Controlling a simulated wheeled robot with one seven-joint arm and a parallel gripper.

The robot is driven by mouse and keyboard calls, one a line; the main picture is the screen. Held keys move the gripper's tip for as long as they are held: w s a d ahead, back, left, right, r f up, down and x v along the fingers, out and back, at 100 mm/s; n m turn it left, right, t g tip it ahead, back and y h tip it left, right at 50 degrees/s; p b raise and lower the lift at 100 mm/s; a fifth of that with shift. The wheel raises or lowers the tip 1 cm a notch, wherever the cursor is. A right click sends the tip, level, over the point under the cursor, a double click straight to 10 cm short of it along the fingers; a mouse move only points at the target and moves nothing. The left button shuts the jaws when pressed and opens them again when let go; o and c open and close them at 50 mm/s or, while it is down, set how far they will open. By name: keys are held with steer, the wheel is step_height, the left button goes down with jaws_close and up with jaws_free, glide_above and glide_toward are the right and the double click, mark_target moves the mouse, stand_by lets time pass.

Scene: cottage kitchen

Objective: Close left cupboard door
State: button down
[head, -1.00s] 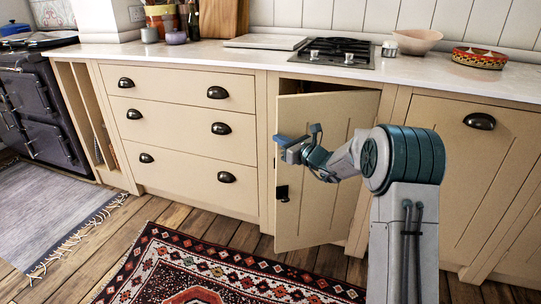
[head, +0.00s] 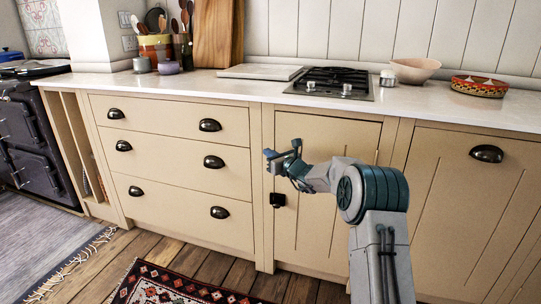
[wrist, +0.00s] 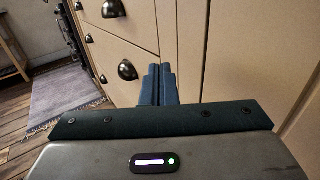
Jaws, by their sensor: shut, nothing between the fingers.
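The left cupboard door (head: 315,225) is a cream panelled door under the hob, with a small black handle (head: 278,199) at its left edge. In the head view it looks flush, or very nearly flush, with the cupboard front. My gripper (head: 268,158) is in front of the door's upper left part, above the handle. Its fingers are together and hold nothing. In the wrist view the blue fingers (wrist: 159,84) point at the cream cupboard front; I cannot tell if they touch it. My arm hides the door's right middle part.
Cream drawers (head: 170,140) with black cup handles are left of the door. The right cupboard door (head: 470,205) is shut. The worktop (head: 240,90) carries a gas hob (head: 335,82), a bowl and a board. A patterned rug (head: 165,288) lies on the wooden floor.

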steer(key=shift+d, duration=0.15)
steer(key=shift+d, duration=0.25)
